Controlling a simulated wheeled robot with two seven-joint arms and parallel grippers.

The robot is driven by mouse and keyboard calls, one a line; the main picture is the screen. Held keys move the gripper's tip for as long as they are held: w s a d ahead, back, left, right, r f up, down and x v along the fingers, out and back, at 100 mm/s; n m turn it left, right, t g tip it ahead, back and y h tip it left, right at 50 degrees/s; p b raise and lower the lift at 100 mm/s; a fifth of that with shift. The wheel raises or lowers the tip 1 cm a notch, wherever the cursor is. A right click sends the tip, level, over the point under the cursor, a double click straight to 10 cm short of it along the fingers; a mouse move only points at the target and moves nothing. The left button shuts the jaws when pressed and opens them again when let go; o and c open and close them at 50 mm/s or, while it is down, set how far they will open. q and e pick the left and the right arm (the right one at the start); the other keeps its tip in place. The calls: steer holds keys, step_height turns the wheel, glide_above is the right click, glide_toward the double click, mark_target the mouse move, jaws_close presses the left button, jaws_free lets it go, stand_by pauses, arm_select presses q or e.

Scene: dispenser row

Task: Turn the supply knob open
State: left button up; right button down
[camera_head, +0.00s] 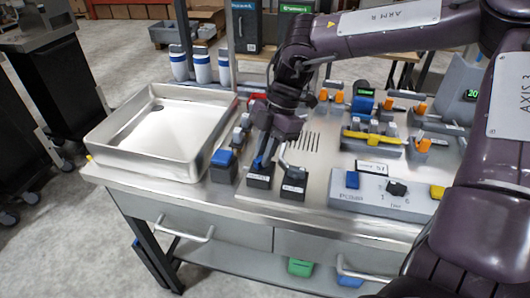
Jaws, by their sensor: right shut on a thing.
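My right gripper (264,157) comes down from above at the middle of the steel worktop. It is shut on the blue handle (257,165) of a small black labelled box (260,180), hiding part of it. The label is too small to read, so I cannot tell whether this is the supply knob. A second black labelled box (293,183) with a grey lever stands just to its right. A grey panel (372,200) at the front right carries a black dial knob (396,188), a blue button and a yellow button. My left gripper is not in view.
A shallow steel tray (118,157) covers the left of the worktop. A blue-topped block (222,165) stands close left of my gripper. Dispensers with orange and yellow parts (372,137) stand behind at right. White cups with blue bands (201,66) are at the back.

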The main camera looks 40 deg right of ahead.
steer(key=n, duration=0.2)
steer(key=n+g, duration=0.1)
steer(key=shift+w+r+n+h, duration=0.1)
steer(key=shift+w+n+h, duration=0.05)
steer(key=shift+n+h, duration=0.2)
steer(key=shift+n+g+p, duration=0.8)
steer(key=shift+n+p, duration=0.4)
steer(key=shift+n, duration=0.55)
steer(key=shift+h, duration=0.25)
steer(key=c, duration=1.4)
jaws_free()
steer(key=shift+c, duration=0.2)
steer(key=p+v, duration=0.2)
steer(key=v, duration=0.5)
steer(key=shift+w+r+p, duration=0.15)
steer(key=shift+r+p, duration=0.1)
steer(key=shift+p, duration=0.15)
